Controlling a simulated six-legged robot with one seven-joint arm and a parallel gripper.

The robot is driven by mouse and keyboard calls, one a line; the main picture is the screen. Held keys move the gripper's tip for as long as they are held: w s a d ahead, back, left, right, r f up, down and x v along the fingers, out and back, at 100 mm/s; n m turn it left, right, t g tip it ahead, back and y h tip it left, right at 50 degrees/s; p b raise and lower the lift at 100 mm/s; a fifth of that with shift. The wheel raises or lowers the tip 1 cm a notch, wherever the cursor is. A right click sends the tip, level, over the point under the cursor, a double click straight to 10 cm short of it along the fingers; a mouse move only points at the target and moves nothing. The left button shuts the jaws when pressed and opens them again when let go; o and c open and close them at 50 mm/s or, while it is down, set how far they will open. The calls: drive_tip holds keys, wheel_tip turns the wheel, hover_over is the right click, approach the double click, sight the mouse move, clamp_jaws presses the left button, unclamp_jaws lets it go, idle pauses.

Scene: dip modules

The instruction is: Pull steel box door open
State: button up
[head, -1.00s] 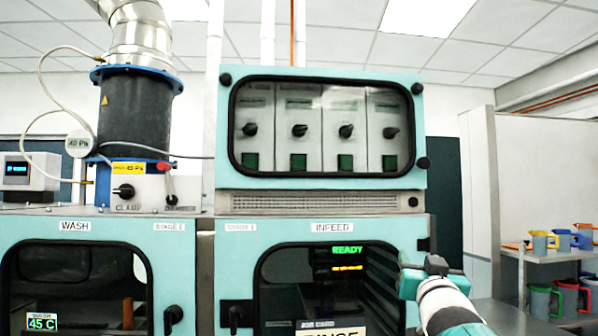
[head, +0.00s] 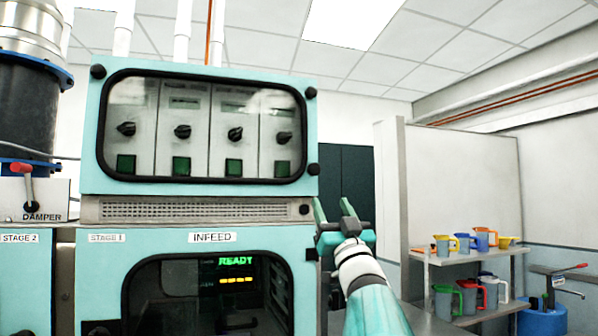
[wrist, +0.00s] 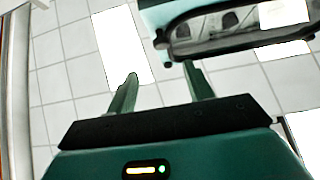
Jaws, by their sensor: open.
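My gripper (head: 334,208) is open and empty in the head view, with its fingers pointing up, beside the right edge of the INFEED cabinet. In the wrist view my gripper (wrist: 160,75) shows two separated fingers against the ceiling, with nothing between them. No box is marked as the steel box, and I cannot tell which one it is. The INFEED cabinet door (head: 95,275) is teal with a dark window and looks shut; its lower part is cut off. A dark handle (head: 98,329) shows at its lower left edge.
A teal-framed panel with several knobs (head: 308,130) sits above the INFEED cabinet; its corner also shows in the wrist view (wrist: 160,20). A shelf (head: 430,261) with coloured jugs stands right. A blue container (head: 541,322) is at lower right. Open air lies above my gripper.

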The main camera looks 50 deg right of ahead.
sight(315, 173)
drive_tip(key=x, duration=1.3)
drive_tip(key=shift+w+a, duration=0.1)
drive_tip(key=shift+w, duration=0.15)
clamp_jaws()
